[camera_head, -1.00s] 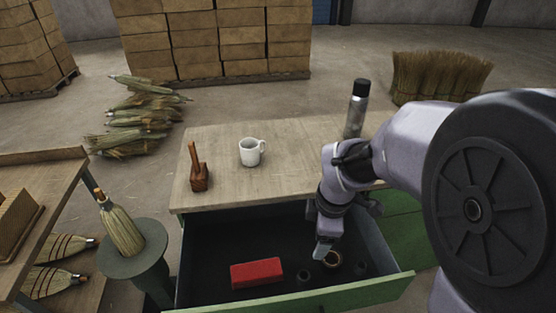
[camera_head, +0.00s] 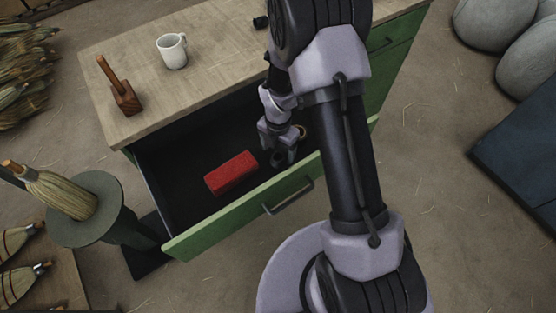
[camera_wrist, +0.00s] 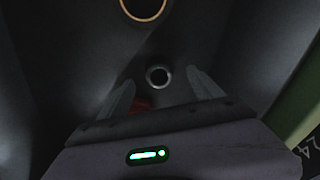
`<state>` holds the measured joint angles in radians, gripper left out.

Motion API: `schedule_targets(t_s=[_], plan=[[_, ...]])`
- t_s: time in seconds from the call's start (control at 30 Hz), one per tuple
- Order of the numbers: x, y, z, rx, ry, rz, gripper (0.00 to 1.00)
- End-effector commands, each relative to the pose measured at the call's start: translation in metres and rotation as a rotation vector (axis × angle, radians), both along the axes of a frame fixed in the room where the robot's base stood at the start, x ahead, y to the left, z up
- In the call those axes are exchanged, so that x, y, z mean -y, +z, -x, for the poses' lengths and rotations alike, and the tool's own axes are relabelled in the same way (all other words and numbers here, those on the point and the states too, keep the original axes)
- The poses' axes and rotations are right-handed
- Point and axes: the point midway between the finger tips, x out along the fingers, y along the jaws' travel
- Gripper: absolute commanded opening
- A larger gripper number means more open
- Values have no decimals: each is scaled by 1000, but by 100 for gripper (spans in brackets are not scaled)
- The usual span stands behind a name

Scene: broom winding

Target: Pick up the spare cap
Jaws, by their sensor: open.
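A small round dark cap with a grey rim (camera_wrist: 158,76) shows in the wrist view, lying on the drawer floor between the lines of my two fingers. My gripper (camera_wrist: 161,80) is open, one finger on each side of the cap's place in the picture; I cannot tell how high the tips are above it. In the head view my gripper (camera_head: 281,154) reaches down into the open green drawer (camera_head: 240,213), right of a red box (camera_head: 231,173). There the cap cannot be made out clearly beside the gripper.
A brown-rimmed ring (camera_wrist: 144,8) lies close by, at the top of the wrist view. The drawer's front wall is near my arm. On the tabletop (camera_head: 140,70) stand a white mug (camera_head: 172,52) and a wooden mallet-like tool (camera_head: 124,97). A broom head stands on a round stand (camera_head: 112,215) at left.

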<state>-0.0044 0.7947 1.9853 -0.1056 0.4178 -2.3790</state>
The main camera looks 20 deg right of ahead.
Motion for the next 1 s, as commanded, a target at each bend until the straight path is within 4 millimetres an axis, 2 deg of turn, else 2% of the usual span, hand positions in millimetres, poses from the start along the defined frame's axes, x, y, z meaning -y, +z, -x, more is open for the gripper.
schedule_targets(t_s=[0.03, 0.13, 0.37, 0.67, 0.7, 0.87, 0.93, 1.0], plan=[[0, -17, 0, -1, 0, 0, 75], [0, -36, 0, -2, 1, 1, 75], [0, -35, 0, -1, 0, 1, 73], [0, -35, 0, -1, 0, 1, 14], [0, -35, 0, -1, 0, 1, 11], [0, -34, 0, -1, 0, 1, 11], [0, -27, 0, 1, 0, 1, 11], [0, -11, -1, 3, 0, 0, 11]])
